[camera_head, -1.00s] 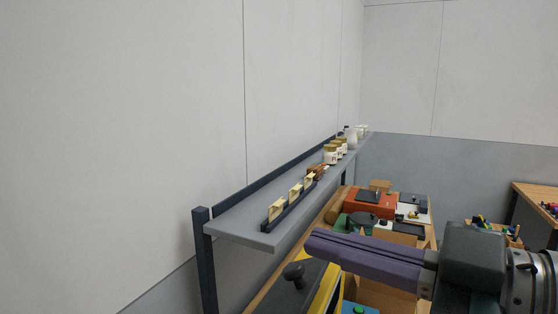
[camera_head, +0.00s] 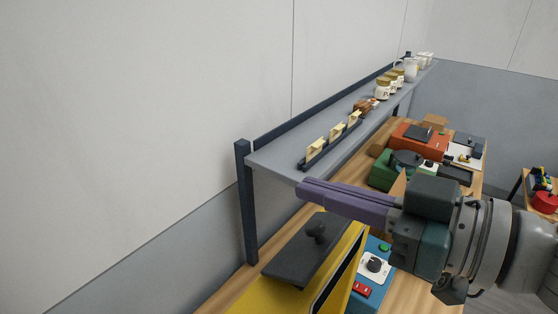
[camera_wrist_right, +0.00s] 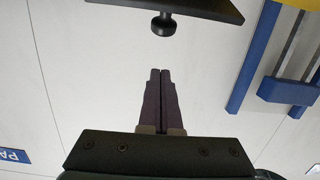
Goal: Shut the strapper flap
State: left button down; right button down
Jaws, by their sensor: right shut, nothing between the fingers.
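The strapper is a yellow machine (camera_head: 343,262) at the bottom of the head view. Its dark grey flap (camera_head: 289,258) lies at a slant above the yellow body and bears a black knob (camera_head: 316,231). How far it stands open I cannot tell. My right gripper (camera_head: 301,189) has its purple fingers shut and empty, pointing left, above the knob in the picture and apart from it. In the right wrist view the closed fingertips (camera_wrist_right: 160,72) point toward the knob (camera_wrist_right: 163,25) under the flap's edge (camera_wrist_right: 185,10), with a gap between. My left gripper is out of view.
A grey shelf (camera_head: 268,163) on a dark post (camera_head: 246,200) runs along the wall behind the flap, close to my fingers. A blue box with controls (camera_head: 374,267) stands right of the strapper. Red and green devices (camera_head: 412,139) fill the bench farther back.

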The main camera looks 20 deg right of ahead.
aim_at(332, 244)
notch_tip(332, 244, down, 3)
jog(key=shift+s+d+r+b, duration=0.1)
jog(key=shift+r+b, duration=0.1)
jog(key=shift+b, duration=0.1)
jog(key=shift+s+d+f, duration=0.25)
jog(key=shift+f, duration=0.3)
jog(key=shift+f+b, duration=0.15)
jog(key=shift+b, duration=0.25)
jog(key=b, duration=0.3)
jog(key=shift+s+d+f+t+y, duration=0.2)
jog(key=shift+s+f+t+y, duration=0.1)
jog(key=shift+t, duration=0.1)
jog(key=f+t+y+b, duration=0.1)
jog(key=b, duration=0.3)
jog(key=s+d+f+t+y+b, duration=0.1)
jog(key=b, duration=0.3)
jog(key=f+t+b, duration=0.1)
jog(key=b, duration=0.3)
jog(key=shift+s+d+y+b, duration=0.15)
jog(key=shift+s+y+b, duration=0.1)
jog(key=shift+y+b, duration=0.15)
jog(key=shift+d+t+b, duration=0.1)
jog(key=shift+t+b, duration=0.4)
jog(key=shift+b, duration=0.05)
jog(key=shift+s+r+y, duration=0.1)
jog(key=shift+y, duration=0.2)
